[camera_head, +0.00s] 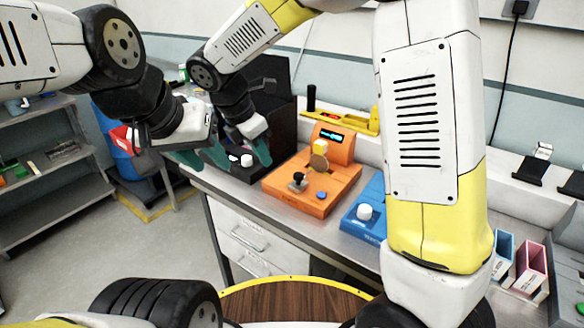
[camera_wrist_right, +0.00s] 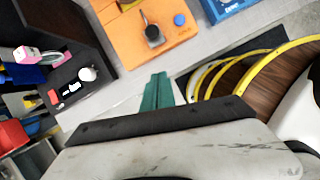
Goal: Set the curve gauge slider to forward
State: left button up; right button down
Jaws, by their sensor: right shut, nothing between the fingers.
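No label reading "curve gauge" is legible. An orange module (camera_head: 285,197) on the bench has a small lit display (camera_head: 332,136), a dark lever-like knob (camera_head: 298,181) and a blue button (camera_head: 321,195). The knob (camera_wrist_right: 153,35) also shows in the right wrist view. I cannot tell whether it is the slider or which way is forward. My left gripper (camera_head: 200,158) appears open, its teal fingers apart beside the black module. My right gripper (camera_head: 262,152) is shut and empty above the bench, between the black and orange modules; its teal fingertips (camera_wrist_right: 157,92) show in the wrist view.
A blue module (camera_head: 375,205) with a white knob is to the right. A yellow tray (camera_head: 345,121) lies behind. Bins (camera_head: 530,266) stand at right.

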jog(key=shift+a+f, duration=0.1)
jog(key=shift+f, duration=0.05)
send_over(294, 187)
jog(key=s+a, duration=0.1)
jog(key=a, duration=0.1)
jog(key=f, duration=0.9)
jog(key=shift+s+d+f, duration=0.1)
jog(key=shift+d, duration=0.1)
jog(key=shift+w+d, duration=0.75)
jog(key=shift+w, duration=0.3)
jog(key=shift+w+d, duration=0.75)
jog(key=shift+w, duration=0.3)
